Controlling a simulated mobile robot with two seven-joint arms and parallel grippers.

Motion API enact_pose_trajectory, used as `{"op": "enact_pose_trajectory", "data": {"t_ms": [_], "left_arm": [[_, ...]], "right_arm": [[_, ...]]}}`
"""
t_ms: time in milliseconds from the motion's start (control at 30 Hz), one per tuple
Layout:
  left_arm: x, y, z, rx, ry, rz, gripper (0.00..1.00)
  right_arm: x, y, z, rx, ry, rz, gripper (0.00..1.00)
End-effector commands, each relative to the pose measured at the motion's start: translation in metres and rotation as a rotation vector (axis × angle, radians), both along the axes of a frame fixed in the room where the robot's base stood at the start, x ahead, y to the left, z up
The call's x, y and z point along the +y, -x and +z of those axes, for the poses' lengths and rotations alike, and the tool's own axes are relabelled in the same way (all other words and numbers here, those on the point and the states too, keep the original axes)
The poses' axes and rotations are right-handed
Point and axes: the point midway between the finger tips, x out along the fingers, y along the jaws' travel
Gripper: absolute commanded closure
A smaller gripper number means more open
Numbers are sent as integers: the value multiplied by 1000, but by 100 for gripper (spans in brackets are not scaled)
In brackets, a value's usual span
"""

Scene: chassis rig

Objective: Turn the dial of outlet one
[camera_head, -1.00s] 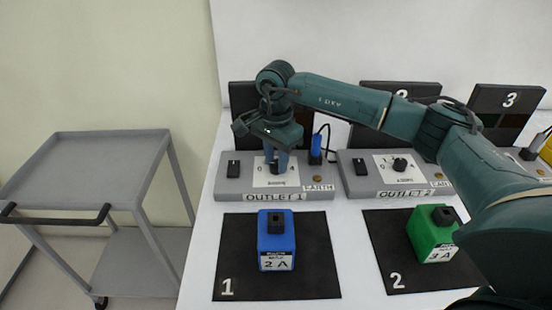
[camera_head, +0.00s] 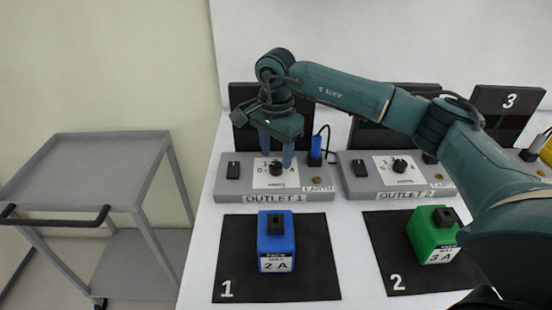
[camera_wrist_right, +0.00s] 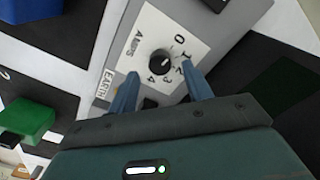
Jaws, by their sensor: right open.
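Outlet one is a grey box (camera_head: 231,190) labelled OUTLET 1, with a white AMPS plate and a round black dial (camera_head: 276,168). In the right wrist view the dial (camera_wrist_right: 163,62) sits on the plate (camera_wrist_right: 143,36) beside the numbers 0 to 4; I cannot tell surely which number it points at. My right gripper (camera_head: 277,158) is open above the dial, its blue fingers spread to either side and apart from it. In the right wrist view the open gripper (camera_wrist_right: 161,80) frames the dial with nothing between the fingers. My left gripper is not in view.
A blue 2 A pack (camera_head: 275,245) stands on mat 1 (camera_head: 320,270) in front. A black switch (camera_head: 233,170) and a blue plug (camera_head: 315,152) flank the dial. Outlet 2 (camera_head: 362,190) and a green pack (camera_head: 432,240) are to the right. A grey cart (camera_head: 90,165) stands left.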

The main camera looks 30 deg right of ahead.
Motion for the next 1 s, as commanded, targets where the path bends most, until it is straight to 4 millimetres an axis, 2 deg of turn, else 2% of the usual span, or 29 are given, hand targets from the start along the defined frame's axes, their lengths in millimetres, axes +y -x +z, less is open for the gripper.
{"op": "enact_pose_trajectory", "data": {"t_ms": [200, 433, 600, 1000], "left_arm": [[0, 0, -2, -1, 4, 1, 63], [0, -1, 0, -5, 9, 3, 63], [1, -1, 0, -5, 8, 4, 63], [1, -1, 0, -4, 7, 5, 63]], "right_arm": [[1, -1, 52, -5, -2, 1, 50], [0, -1, 93, -4, -1, 0, 50], [0, 0, 105, -2, -1, 0, 50], [0, 0, 107, -1, 0, 1, 50]]}}
